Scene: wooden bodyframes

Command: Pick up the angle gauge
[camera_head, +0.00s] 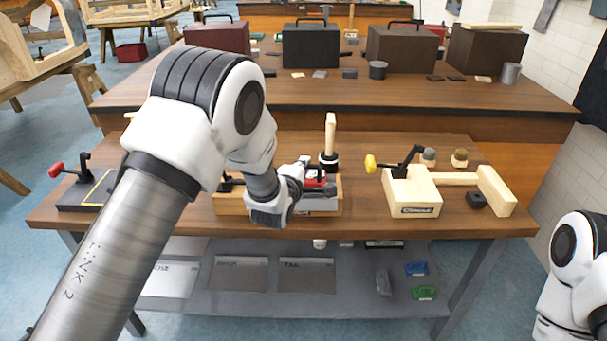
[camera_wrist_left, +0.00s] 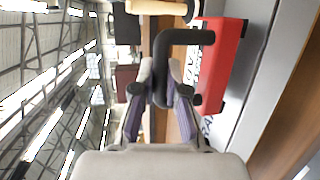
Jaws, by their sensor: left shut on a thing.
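The angle gauge, a red and grey piece with a black looped handle, is at the middle of the front table in the head view (camera_head: 318,204). It sits at a wooden block (camera_head: 228,203), partly hidden by my left wrist. In the left wrist view its red part (camera_wrist_left: 222,68) is right of the fingers, against a grey face with lettering. My left gripper (camera_head: 308,168) is shut on the black handle; in the left wrist view the fingers (camera_wrist_left: 162,88) are on either side of it. Whether the gauge is lifted cannot be told. My right gripper is out of view.
A wooden clamp block (camera_head: 412,194) with a yellow knob stands to the right. A dark board (camera_head: 88,192) with a red-knobbed lever lies at the left. A wooden handle (camera_head: 330,135) stands upright just behind the gauge. Toolboxes stand on the far bench.

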